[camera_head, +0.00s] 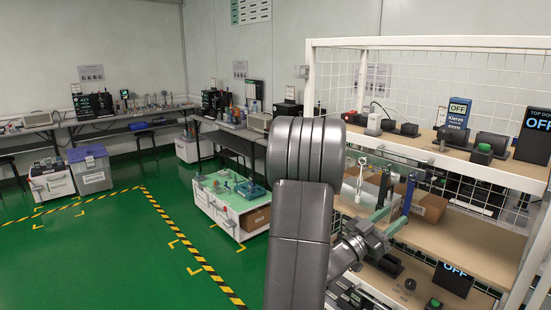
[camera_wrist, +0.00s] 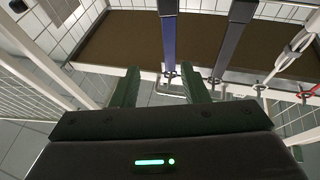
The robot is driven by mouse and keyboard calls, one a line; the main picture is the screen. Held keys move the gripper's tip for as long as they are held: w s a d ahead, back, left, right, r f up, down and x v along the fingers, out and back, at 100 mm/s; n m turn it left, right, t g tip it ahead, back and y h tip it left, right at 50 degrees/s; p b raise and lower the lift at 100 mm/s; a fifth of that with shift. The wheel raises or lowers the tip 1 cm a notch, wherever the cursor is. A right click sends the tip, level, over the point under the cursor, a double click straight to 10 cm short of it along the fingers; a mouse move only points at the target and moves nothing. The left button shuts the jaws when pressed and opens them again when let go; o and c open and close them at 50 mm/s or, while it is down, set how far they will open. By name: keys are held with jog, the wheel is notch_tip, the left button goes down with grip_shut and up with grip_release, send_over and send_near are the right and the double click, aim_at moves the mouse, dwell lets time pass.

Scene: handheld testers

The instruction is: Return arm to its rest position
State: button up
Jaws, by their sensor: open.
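My arm rises through the middle of the head view and bends down to the right. My gripper (camera_head: 388,218) is at the front of the shelf rack, by its middle level. In the wrist view my gripper (camera_wrist: 162,82) is open, its two green fingers apart with nothing held between them. A blue strip (camera_wrist: 168,40) hangs just beyond the fingertips, and a dark strip (camera_wrist: 233,38) hangs to its right. The blue strip also shows in the head view (camera_head: 408,194), close beside the fingers. I cannot tell whether the fingers touch it.
The white rack (camera_head: 312,75) with wire mesh holds several devices on its top board (camera_head: 450,150). A cardboard box (camera_head: 428,206) sits on the middle board. A low white cart (camera_head: 217,213) stands left of my arm. Green floor (camera_head: 90,265) at left is clear.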

jog(key=s+a+b, duration=0.1)
jog(key=s+a, duration=0.2)
jog(key=a, duration=0.1)
jog(key=w+a+f+n+t+y+p, duration=0.2)
jog(key=w+a+f+n+t+y, duration=0.1)
jog(key=w+y, duration=0.4)
jog(key=shift+w+f+n+t+y, duration=0.35)
jog(key=shift+w+n+t, duration=0.35)
jog(key=shift+n+t, duration=0.3)
